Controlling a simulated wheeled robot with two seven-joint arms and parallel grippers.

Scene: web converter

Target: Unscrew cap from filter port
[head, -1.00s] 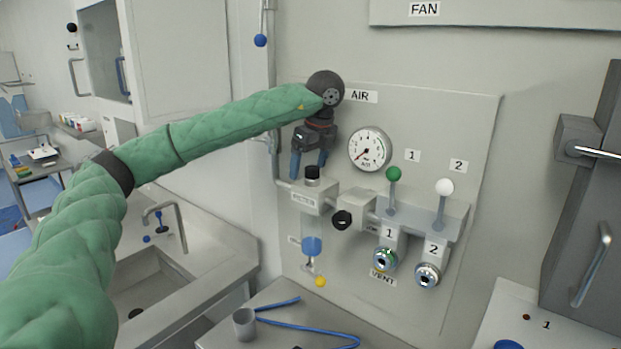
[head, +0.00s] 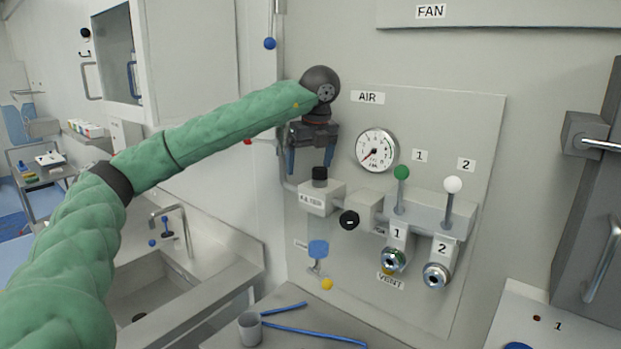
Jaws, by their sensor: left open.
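The filter block (head: 321,198) is a pale box on the wall panel, left of the gauge. A black cap (head: 320,175) stands upright on its top port. My left gripper (head: 310,163) hangs above and slightly left of the cap, pointing down, with its blue fingers spread open. One finger is left of the cap and the other is near its upper right; I cannot tell whether either touches it. A second black knob (head: 349,219) is on the front of the neighbouring block. My right gripper is not in view.
A pressure gauge (head: 377,150) and upright levers with a green knob (head: 401,172) and a white knob (head: 453,184) are on the right. Below the filter are a blue fitting (head: 318,249) and a yellow knob (head: 327,284). A grey cup (head: 250,327) stands on the bench.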

